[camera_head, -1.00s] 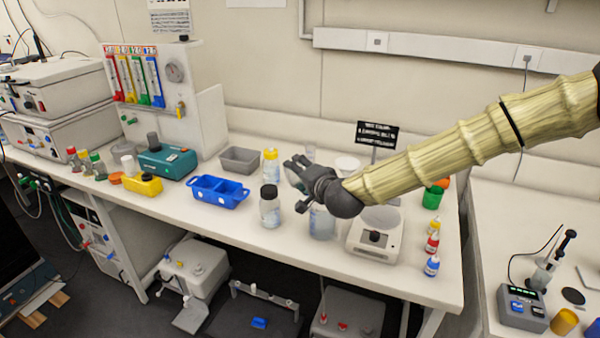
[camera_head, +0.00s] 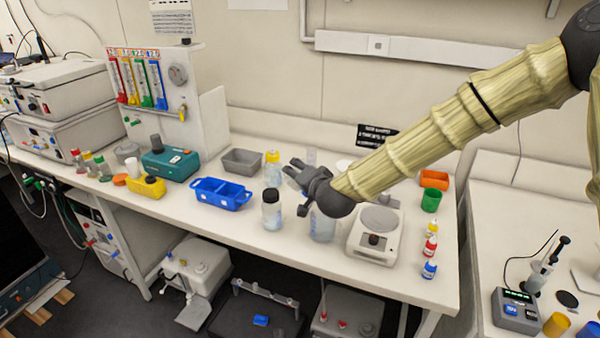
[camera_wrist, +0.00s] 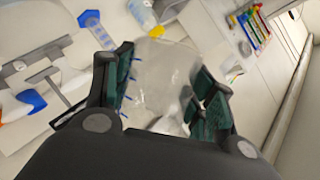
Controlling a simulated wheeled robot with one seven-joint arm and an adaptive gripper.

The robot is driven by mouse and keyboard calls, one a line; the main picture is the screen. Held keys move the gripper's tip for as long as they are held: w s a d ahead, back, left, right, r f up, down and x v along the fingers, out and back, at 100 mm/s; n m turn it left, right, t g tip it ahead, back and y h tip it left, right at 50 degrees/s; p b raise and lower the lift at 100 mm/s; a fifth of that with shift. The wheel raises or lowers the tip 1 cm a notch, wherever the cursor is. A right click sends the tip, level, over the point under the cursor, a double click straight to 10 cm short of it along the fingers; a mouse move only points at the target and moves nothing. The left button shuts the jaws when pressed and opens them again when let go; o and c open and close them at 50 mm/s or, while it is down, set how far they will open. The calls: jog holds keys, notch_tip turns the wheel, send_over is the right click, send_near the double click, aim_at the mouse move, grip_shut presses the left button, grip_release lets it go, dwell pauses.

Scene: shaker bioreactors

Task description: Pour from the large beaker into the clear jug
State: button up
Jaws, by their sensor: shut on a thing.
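My gripper (camera_head: 292,176) is over the bench, left of the balance. In the wrist view its fingers (camera_wrist: 163,92) are closed on a clear, see-through vessel (camera_wrist: 160,72), which appears to be the large beaker. Its contents cannot be made out, and the fingers hide its sides. In the head view the hand mostly hides it. Another clear vessel (camera_head: 322,228) with a faint bluish tint stands on the bench just below my wrist, partly covered by it. It may be the clear jug, but its handle or spout does not show.
A black-capped bottle (camera_head: 271,212) and a yellow-capped bottle (camera_head: 272,170) stand close left of my gripper. A blue tray (camera_head: 220,195) and a grey tray (camera_head: 241,163) are farther left. The balance (camera_head: 372,243), small dropper bottles (camera_head: 430,248) and a green cup (camera_head: 431,201) are to the right.

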jog(key=shift+r+p, duration=0.15)
jog(key=shift+p, duration=0.2)
jog(key=shift+n+h+p, duration=0.35)
jog(key=shift+n+h, duration=0.15)
jog(key=shift+n, duration=0.1)
jog(key=shift+p, duration=0.3)
jog(key=shift+d+n+h, duration=0.1)
jog(key=shift+n+h, duration=0.2)
jog(key=shift+n+p, duration=0.3)
jog(key=shift+p, duration=0.15)
jog(key=shift+a+f+n+h+p, duration=0.3)
jog(key=shift+a+f+n+h, duration=0.1)
jog(key=shift+f+n+h, duration=0.4)
